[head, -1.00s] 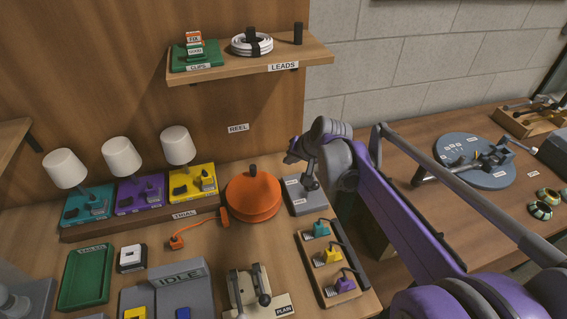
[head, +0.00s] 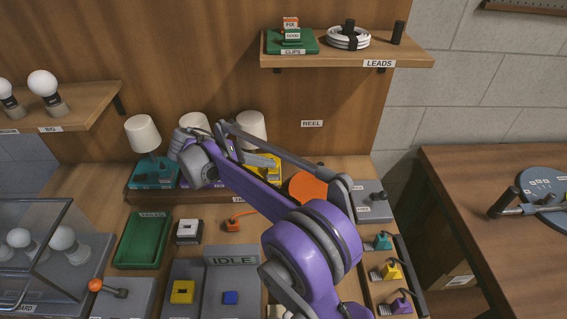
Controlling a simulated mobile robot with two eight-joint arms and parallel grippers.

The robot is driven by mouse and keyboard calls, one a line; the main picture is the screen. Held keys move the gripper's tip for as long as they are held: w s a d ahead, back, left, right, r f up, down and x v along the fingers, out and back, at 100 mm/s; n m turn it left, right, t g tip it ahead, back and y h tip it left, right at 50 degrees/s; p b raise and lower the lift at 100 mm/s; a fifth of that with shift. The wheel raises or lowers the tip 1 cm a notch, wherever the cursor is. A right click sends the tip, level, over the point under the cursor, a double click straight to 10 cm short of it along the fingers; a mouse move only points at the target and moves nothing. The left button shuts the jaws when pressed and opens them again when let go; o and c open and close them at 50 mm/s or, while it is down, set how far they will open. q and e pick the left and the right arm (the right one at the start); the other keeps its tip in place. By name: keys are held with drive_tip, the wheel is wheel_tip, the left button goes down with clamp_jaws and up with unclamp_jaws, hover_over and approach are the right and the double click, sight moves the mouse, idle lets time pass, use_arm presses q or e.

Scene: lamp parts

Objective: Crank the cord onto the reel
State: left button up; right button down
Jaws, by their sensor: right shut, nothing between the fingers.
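The orange reel (head: 306,186) sits at the back of the bench below the REEL label, and my right arm hides much of it. The orange cord's end piece (head: 234,224) lies on the bench left of the reel; the cord's run toward the reel is hidden behind the arm. A grey block (head: 371,207) with a dark knob stands right of the reel. My right gripper (head: 264,160) is shut and empty, in front of the lamps and left of the reel, apart from it. No crank handle can be made out. My left gripper is out of view.
Lamps on a rack (head: 151,194) stand behind my right arm. A green tray (head: 143,240), the IDLE stand (head: 230,262) and a holder with coloured parts (head: 407,287) fill the front. A shelf (head: 345,55) hangs above. A second table (head: 470,230) stands at right.

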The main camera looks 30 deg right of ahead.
hover_over(307, 176)
drive_tip(key=a, duration=0.4)
drive_tip(key=f, duration=0.5)
drive_tip(key=shift+w, duration=0.35)
drive_tip(key=shift+s+d+p, duration=0.15)
drive_tip(key=shift+d, duration=0.5)
drive_tip(key=shift+s+d+p, duration=0.15)
drive_tip(key=shift+d, duration=0.45)
drive_tip(key=shift+s+d, duration=0.1)
drive_tip(key=shift+d, duration=0.55)
drive_tip(key=shift+d, duration=0.1)
